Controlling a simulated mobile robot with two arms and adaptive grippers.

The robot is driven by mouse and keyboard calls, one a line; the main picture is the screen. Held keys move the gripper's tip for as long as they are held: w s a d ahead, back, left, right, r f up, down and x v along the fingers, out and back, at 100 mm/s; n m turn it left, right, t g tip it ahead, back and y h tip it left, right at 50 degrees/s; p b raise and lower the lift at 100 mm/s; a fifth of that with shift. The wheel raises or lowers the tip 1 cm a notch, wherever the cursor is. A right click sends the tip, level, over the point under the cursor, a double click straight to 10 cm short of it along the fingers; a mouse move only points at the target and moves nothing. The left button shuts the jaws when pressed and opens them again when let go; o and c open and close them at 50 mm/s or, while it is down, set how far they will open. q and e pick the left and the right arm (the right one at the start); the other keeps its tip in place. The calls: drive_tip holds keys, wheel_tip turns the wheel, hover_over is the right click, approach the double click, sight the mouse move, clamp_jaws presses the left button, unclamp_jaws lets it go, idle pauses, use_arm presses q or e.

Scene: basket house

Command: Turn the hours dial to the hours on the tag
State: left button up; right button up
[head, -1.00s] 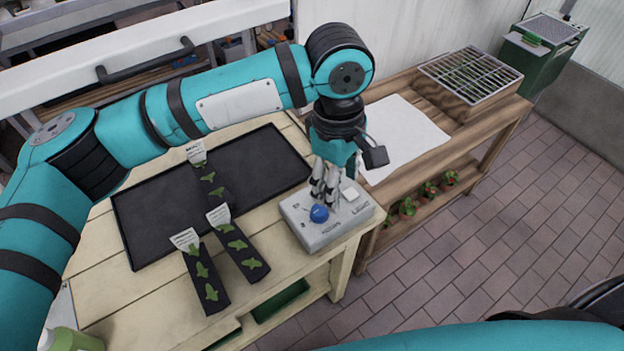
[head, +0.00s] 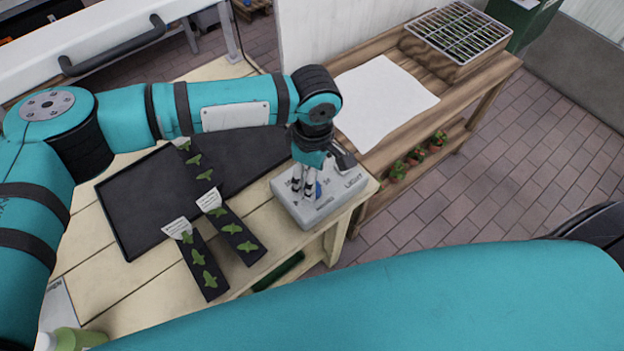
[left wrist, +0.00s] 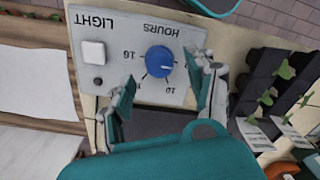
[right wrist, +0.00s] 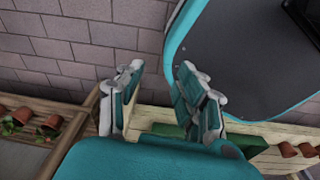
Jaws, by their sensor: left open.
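The control box (head: 338,207) is grey, marked LIGHT and HOURS, at the right end of the wooden bench. Its round blue hours dial (head: 318,189) also shows in the left wrist view (left wrist: 159,61), with numbers around it and a pale pointer mark; the exact setting is unclear. My left gripper (head: 303,193) is over the box; in the left wrist view its open fingers (left wrist: 161,68) stand apart on either side of the dial, apparently not touching it. White tags (head: 177,228) (head: 209,199) (head: 185,143) top the seedling strips; their writing is unreadable. My right gripper (right wrist: 158,72) is open and empty.
A white button (left wrist: 94,52) sits beside the dial. A black tray (head: 130,210) and seedling strips (head: 240,240) lie left of the box. A wooden shelf (head: 470,90) with white paper (head: 385,100) and a rack-topped planter (head: 455,50) stands behind right. Tiled floor is clear at right.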

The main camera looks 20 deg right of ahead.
use_arm(q)
wheel_tip(320, 180, down, 2)
drive_tip(key=shift+f, duration=0.8)
drive_tip(key=c, duration=1.1)
drive_tip(key=shift+c, duration=0.2)
use_arm(e)
drive_tip(key=shift+s+r, duration=0.1)
drive_tip(key=shift+s, duration=0.55)
drive_tip(key=shift+r, duration=0.1)
